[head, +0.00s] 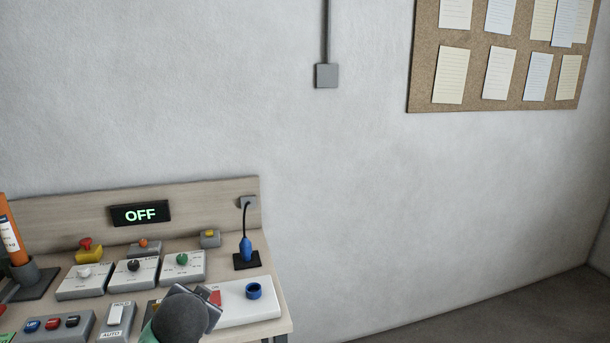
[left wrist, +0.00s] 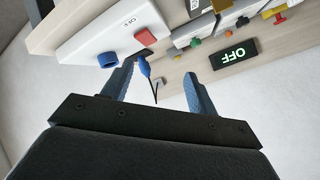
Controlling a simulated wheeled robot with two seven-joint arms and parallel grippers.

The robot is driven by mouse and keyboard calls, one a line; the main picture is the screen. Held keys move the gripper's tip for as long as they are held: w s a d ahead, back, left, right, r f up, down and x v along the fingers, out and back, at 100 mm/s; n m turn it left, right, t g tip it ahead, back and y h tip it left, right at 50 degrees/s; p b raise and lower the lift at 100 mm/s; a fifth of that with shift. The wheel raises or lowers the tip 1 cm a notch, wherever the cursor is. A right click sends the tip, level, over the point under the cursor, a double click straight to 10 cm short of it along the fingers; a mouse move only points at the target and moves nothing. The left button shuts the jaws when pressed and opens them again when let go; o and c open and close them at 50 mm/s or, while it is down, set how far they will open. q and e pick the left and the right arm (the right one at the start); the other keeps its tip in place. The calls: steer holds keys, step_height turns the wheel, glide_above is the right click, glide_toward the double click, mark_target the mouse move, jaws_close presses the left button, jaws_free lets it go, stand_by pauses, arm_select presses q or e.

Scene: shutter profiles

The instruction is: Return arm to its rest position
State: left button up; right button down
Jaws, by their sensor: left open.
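My left gripper (left wrist: 159,72) is open and empty in the left wrist view, with its two blue-grey fingers spread apart. A blue plug-like handle (left wrist: 144,67) on a dark cord shows between and beyond the fingers; I cannot tell how far off it is. In the head view, a dark rounded arm part of mine (head: 182,318) rises from the bottom edge in front of the control desk, covering part of its front. The fingers do not show clearly there. My right gripper is in neither view.
The desk (head: 275,270) carries several switch boxes, an OFF display (head: 140,214), a white box (head: 235,308) with a blue ring (head: 253,291), and the blue handle on a black base (head: 246,262). An orange tool (head: 13,240) stands at left. Right of the desk is open.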

arm_select(q)
steer(key=s+d+f+n+g+h, duration=0.1)
steer(key=s+d+f+g, duration=0.1)
steer(key=s+f, duration=0.8)
steer(key=s+d+f+n+g+h, duration=0.1)
steer(key=s+d+f+g, duration=0.2)
steer(key=s+f, duration=0.7)
steer(key=s+d+f+n+g+h, duration=0.1)
steer(key=s+f+g, duration=0.3)
steer(key=s+f, duration=0.7)
steer(key=s+d, duration=0.1)
steer(key=s, duration=0.3)
steer(key=shift+d+h, duration=0.35)
steer(key=shift+h, duration=0.05)
